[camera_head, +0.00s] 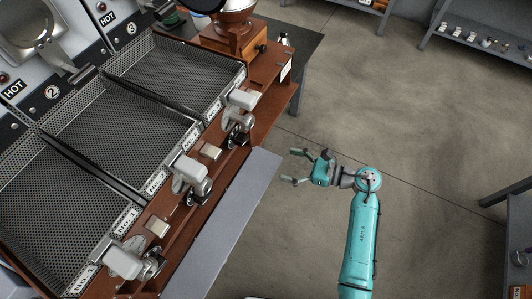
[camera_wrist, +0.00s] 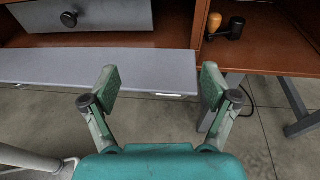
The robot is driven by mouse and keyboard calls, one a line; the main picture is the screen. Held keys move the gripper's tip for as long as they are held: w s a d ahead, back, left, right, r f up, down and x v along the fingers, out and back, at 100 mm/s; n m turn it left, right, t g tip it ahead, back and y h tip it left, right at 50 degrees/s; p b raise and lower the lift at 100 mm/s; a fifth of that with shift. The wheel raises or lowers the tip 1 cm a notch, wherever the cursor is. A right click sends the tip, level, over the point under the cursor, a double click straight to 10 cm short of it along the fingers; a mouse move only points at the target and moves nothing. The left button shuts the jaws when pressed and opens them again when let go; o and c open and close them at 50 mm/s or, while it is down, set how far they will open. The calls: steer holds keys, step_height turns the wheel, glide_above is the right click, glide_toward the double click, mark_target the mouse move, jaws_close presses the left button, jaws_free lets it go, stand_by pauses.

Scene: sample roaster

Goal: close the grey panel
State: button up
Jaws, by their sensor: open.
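The grey panel (camera_head: 226,222) is a long flat board that juts out from the front of the wooden roaster bench in the head view. It also shows in the wrist view (camera_wrist: 100,66), lying folded down in front of an open compartment, with a small pale fitting on its front edge. My gripper (camera_head: 293,167) is open and empty, just off the panel's far right end, with its fingers pointing toward the bench. In the wrist view my gripper's spread fingers (camera_wrist: 159,82) overlap the panel's right part. I see no clear contact.
Behind the panel, a grey drawer front (camera_wrist: 100,14) with a black knob sits in the compartment. A wooden shelf (camera_wrist: 255,50) to its right holds an orange-and-black handled item (camera_wrist: 224,26). Perforated roaster trays (camera_head: 125,135) lie above. The floor (camera_head: 400,110) beyond my arm is clear.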

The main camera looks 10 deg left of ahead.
step_height(320, 180, down, 2)
steer(key=d+m+t+y, duration=0.1)
steer(key=d+t+y, duration=0.1)
steer(key=d+t, duration=0.1)
glide_above(268, 163)
steer(key=shift+f, duration=0.1)
stand_by(0.3)
jaws_close()
jaws_free()
stand_by(0.5)
steer(key=v, duration=1.2)
steer(key=shift+r, duration=0.3)
